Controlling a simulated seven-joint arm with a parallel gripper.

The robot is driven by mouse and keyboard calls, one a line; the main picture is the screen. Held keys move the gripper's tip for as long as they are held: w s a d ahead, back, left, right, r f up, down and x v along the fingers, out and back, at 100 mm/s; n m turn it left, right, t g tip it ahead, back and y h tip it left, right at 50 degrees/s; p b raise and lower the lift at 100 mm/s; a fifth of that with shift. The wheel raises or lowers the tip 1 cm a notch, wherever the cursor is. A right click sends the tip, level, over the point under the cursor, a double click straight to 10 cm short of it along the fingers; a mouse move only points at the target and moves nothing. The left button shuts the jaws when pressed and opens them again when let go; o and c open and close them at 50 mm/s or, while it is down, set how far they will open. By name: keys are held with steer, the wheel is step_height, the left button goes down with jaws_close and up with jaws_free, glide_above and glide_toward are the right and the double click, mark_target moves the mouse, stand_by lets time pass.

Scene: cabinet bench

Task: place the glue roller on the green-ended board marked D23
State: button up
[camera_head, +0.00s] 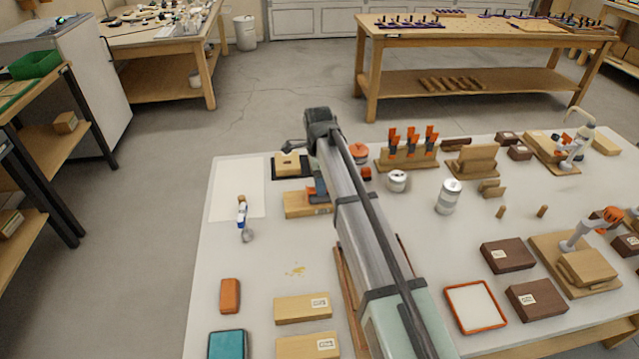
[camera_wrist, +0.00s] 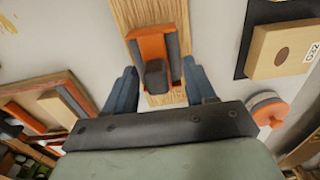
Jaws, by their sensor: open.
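My gripper (camera_wrist: 161,86) is open. An orange tool with a dark grey block (camera_wrist: 155,75) stands between and just beyond its blue-grey fingers, with gaps at both sides. I cannot tell for sure whether this is the glue roller. It rests on a light wooden board (camera_wrist: 125,14); that board (camera_head: 297,207) also shows in the head view, partly hidden by my arm. A blue and white item with a grey end (camera_head: 242,213) lies at left. Labelled light boards (camera_head: 290,308) (camera_head: 295,348) lie at the front; their marks are unreadable and I see no green end.
A labelled block (camera_wrist: 272,50) on a dark mat and a round orange-and-white container (camera_wrist: 268,108) are right of my gripper in the wrist view. An orange clamp rack (camera_head: 395,163), a can (camera_head: 448,197) and dark boards (camera_head: 508,257) stand right of my arm.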

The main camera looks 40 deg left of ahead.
step_height(320, 180, up, 11)
stand_by(0.4)
